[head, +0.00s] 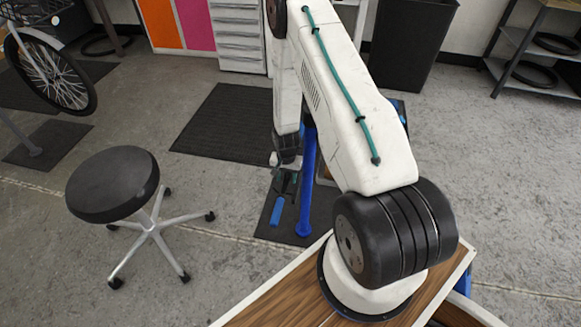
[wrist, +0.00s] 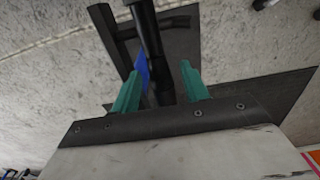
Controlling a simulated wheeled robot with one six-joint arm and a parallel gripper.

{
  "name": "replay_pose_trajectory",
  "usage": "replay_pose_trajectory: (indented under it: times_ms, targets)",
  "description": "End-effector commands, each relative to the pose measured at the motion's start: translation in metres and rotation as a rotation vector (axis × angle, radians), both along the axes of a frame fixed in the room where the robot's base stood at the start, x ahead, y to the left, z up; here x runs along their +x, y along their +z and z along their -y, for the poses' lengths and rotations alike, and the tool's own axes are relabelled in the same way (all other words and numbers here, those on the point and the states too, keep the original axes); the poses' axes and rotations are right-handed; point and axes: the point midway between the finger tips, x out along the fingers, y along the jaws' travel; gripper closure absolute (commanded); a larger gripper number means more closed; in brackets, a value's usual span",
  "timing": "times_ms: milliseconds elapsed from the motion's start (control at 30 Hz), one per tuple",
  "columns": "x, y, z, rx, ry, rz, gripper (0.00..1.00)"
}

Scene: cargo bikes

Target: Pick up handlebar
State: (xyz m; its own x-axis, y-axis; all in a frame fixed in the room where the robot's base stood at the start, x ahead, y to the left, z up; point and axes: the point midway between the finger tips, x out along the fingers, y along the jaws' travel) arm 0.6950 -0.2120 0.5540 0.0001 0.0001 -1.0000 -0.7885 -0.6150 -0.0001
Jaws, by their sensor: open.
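In the wrist view, black tubing that looks like the handlebar (wrist: 148,32) runs up from between my gripper's two green fingers. A second black tube stands to its left, and a short bar crosses near the top. My gripper (wrist: 160,82) is open, with one finger on each side of the black tube. I cannot tell whether either finger touches it. A small blue piece (wrist: 142,66) shows beside the tube. In the head view, my gripper (head: 286,182) points down beside a blue post (head: 307,185). The handlebar is hard to make out there, partly behind my arm.
A black stool (head: 113,184) on a wheeled base stands at the left. A bicycle wheel (head: 52,75) is at the upper left. Dark mats (head: 225,125) lie on the concrete floor. Drawers (head: 238,35), a black bin (head: 410,45) and a shelf rack (head: 535,50) stand behind.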

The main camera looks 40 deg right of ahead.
Motion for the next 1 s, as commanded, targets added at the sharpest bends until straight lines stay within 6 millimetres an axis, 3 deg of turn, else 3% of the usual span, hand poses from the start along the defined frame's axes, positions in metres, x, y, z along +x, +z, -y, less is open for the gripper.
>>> replay_pose_trajectory:
  times_ms: [267,433,467,800,1000]
  targets:
    - [0.000,-0.005,0.000,0.000,0.000,0.000,0.55]
    - [0.000,-0.005,0.000,0.000,0.000,0.000,0.97]
    - [0.000,-0.005,0.000,0.000,0.000,0.000,1.00]
    - [0.000,-0.002,0.001,0.000,0.000,0.001,1.00]
    - [0.001,0.017,0.001,-0.001,0.000,0.002,1.00]
